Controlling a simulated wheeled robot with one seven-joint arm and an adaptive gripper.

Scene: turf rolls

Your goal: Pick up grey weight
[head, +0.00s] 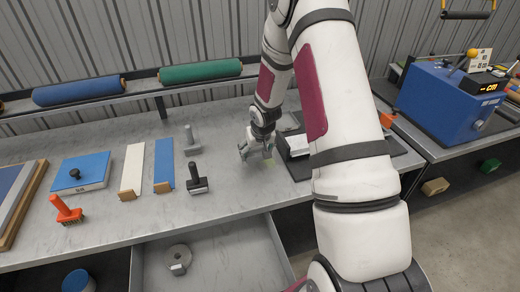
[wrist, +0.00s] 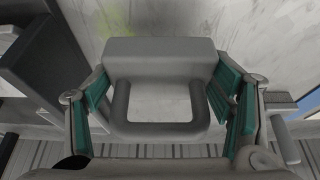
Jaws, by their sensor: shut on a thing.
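The grey weight (wrist: 160,49) fills the middle of the wrist view, a smooth block with a U-shaped handle towards my palm. My gripper (wrist: 162,88) is shut on it, with teal-padded fingers on its left and right sides. In the head view my gripper (head: 257,151) is over the grey bench, just left of a black-based device. The weight is too small and covered there to make out clearly. I cannot tell whether it touches the bench.
A black-based device (head: 296,152) stands close right of my gripper, partly behind my arm. A black-based tool (head: 197,184) and a grey upright tool (head: 191,140) stand to the left. An open drawer (head: 222,262) below holds a round grey piece (head: 177,257). A blue machine (head: 440,105) stands right.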

